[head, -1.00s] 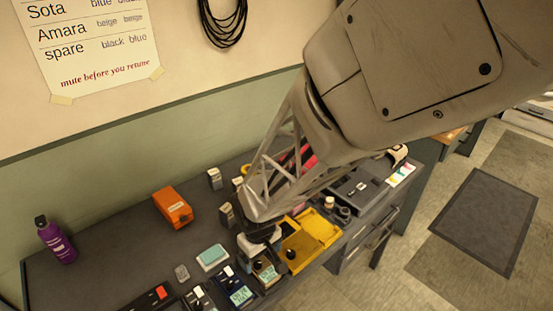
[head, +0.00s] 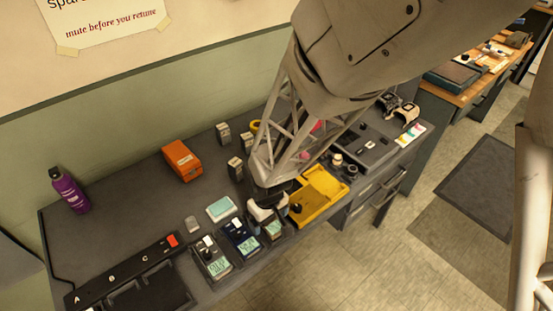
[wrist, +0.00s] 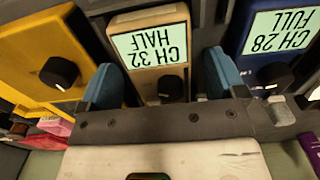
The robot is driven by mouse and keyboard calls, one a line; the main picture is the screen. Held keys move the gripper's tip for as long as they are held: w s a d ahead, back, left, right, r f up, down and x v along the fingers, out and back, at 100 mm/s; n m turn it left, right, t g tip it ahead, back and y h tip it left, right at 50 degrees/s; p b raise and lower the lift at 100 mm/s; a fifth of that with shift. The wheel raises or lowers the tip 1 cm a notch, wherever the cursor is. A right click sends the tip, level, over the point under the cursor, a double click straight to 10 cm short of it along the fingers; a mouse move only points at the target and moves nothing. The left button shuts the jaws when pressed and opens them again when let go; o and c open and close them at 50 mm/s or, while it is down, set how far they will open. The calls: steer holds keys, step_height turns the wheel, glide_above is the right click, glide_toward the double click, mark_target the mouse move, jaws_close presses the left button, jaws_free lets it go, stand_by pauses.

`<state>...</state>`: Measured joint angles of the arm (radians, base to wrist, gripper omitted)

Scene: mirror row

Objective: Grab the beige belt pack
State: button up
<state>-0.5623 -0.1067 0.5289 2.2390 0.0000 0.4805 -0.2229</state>
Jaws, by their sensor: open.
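The beige belt pack (wrist: 143,78) lies in the wrist view between my gripper's two blue fingers, with its screen reading CH 32 HALF and a black knob below the screen. In the head view its lit screen (head: 274,228) shows at the bench's front edge, partly hidden by my gripper (head: 268,211). My gripper (wrist: 162,76) is open, with one finger on each side of the pack. Whether the fingers touch it I cannot tell.
A dark blue pack (wrist: 268,60) reading CH 28 FULL is close on one side. A yellow pack or tray part (wrist: 40,50) with a black knob is close on the other. In the head view, a dark pack (head: 213,256), an orange box (head: 182,161) and a purple bottle (head: 70,190) stand farther left.

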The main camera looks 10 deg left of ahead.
steer(key=shift+c, duration=0.4)
steer(key=c, duration=1)
steer(key=shift+r, duration=0.2)
steer(key=shift+r, duration=1.35)
steer(key=shift+s+d+r, duration=0.1)
steer(key=shift+s+r, duration=0.1)
steer(key=shift+r, duration=0.1)
steer(key=s+d, duration=0.2)
steer(key=s, duration=0.2)
steer(key=s+d+r, duration=0.1)
steer(key=s+d, duration=0.2)
steer(key=s, duration=0.2)
steer(key=s+d, duration=0.3)
steer(key=s, duration=0.1)
steer(key=shift+s+r, duration=0.15)
